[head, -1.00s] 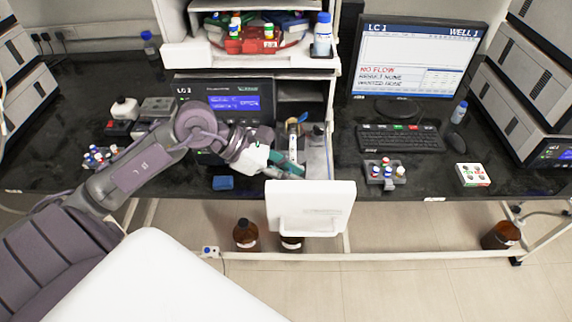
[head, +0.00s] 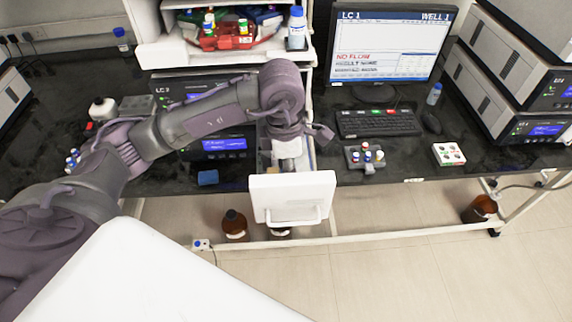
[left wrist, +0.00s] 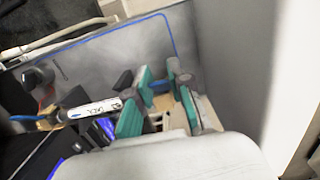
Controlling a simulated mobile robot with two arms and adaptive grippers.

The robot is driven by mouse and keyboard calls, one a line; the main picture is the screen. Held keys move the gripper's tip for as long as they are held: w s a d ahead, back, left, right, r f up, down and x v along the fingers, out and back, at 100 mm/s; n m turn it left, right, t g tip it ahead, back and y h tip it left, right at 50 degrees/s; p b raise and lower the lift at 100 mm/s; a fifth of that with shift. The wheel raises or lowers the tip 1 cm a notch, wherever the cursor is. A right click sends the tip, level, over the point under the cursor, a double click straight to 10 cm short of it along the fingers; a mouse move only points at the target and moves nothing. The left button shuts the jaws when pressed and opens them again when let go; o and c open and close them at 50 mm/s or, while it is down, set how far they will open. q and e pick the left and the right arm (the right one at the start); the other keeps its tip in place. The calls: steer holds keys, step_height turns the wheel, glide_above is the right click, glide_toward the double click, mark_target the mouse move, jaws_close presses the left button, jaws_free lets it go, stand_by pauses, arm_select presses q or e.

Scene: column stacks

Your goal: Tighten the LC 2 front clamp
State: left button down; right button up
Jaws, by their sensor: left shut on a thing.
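My left gripper (left wrist: 158,88) has its teal fingers inside the open column compartment of the LC 2 unit. They are closed around a small part, apparently the front clamp, which they mostly hide. A white cylinder with printed black letters (left wrist: 95,110) lies left of the fingers in the left wrist view, with a copper-coloured fitting (left wrist: 46,124) at its far left. In the head view my own arm covers the fingers and the clamp. The compartment's white door (head: 292,190) stands open at the bench front. My right gripper is not in view.
A monitor (head: 385,48) reads LC 1, WELL 1 and NO FLOW. The keyboard (head: 380,124), a grey vial rack (head: 366,158) and a white box (head: 449,154) are to the right. A blue block (head: 208,177) lies left of the door.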

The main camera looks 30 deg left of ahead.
arm_select(q)
steer(key=shift+d+f+g+y, duration=0.2)
steer(key=shift+g+y, duration=0.1)
steer(key=shift+y, duration=0.1)
stand_by(0.3)
steer(key=c, duration=1)
jaws_free()
steer(key=shift+c, duration=0.2)
steer(key=shift+w, duration=0.1)
step_height(320, 180, up, 12)
steer(key=shift+r, duration=0.15)
